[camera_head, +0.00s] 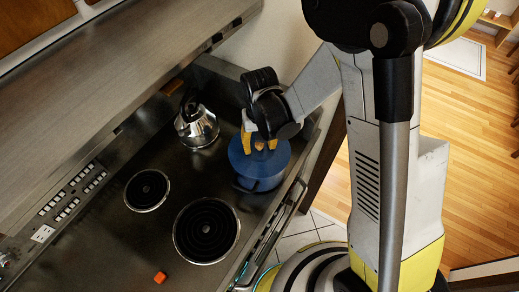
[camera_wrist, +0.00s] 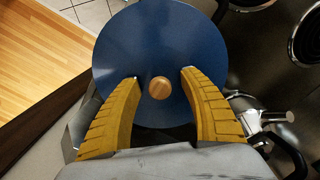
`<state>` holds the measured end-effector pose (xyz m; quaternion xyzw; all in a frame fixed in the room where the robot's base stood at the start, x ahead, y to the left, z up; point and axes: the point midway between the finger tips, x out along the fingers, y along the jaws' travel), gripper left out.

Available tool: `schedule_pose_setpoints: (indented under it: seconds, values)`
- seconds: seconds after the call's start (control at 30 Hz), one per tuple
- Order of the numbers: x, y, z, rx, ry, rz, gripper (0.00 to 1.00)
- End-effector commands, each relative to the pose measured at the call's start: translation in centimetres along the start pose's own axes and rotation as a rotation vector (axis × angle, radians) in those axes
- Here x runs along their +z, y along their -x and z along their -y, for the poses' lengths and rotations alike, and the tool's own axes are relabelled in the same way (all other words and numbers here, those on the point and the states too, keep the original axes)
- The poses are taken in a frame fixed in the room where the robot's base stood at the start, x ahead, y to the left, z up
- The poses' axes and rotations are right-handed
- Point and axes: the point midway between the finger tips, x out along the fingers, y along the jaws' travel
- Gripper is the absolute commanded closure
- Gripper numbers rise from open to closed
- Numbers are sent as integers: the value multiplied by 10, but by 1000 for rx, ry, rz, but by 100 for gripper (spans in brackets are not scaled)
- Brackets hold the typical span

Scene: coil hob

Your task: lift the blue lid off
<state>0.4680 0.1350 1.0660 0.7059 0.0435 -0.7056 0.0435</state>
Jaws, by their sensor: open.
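The blue lid (camera_head: 243,159) sits on a blue pot (camera_head: 262,184) at the right end of the hob. The lid (camera_wrist: 160,45) fills the middle of the wrist view, with a round wooden knob (camera_wrist: 159,88) at its centre. The knob also shows in the head view (camera_head: 259,145). My gripper (camera_head: 260,146) is over the lid from above, its yellow fingers spread on either side of the knob. In the wrist view my gripper (camera_wrist: 159,76) is open, with a gap between each fingertip and the knob. Whether the fingertips touch the lid I cannot tell.
A shiny kettle (camera_head: 197,125) stands left of the pot. Two bare coil burners (camera_head: 206,231) (camera_head: 147,190) and a small orange block (camera_head: 160,277) are on the hob. A rail (camera_head: 275,229) runs along the front edge. A hood (camera_head: 120,80) overhangs the back.

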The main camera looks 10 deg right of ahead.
Motion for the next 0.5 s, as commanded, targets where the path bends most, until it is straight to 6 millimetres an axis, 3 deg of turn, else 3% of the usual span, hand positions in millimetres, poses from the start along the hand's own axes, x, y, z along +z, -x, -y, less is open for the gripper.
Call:
schedule_pose_setpoints:
  seconds: [0.07, 0.2, 0.23, 0.5]
  values:
    - [0, 0, 0, 0, 0, 0, 54]
    - [0, 0, 0, 0, 0, 0, 96]
    - [0, 0, 0, 0, 0, 0, 100]
    - [0, 1, 0, 0, 0, 0, 100]
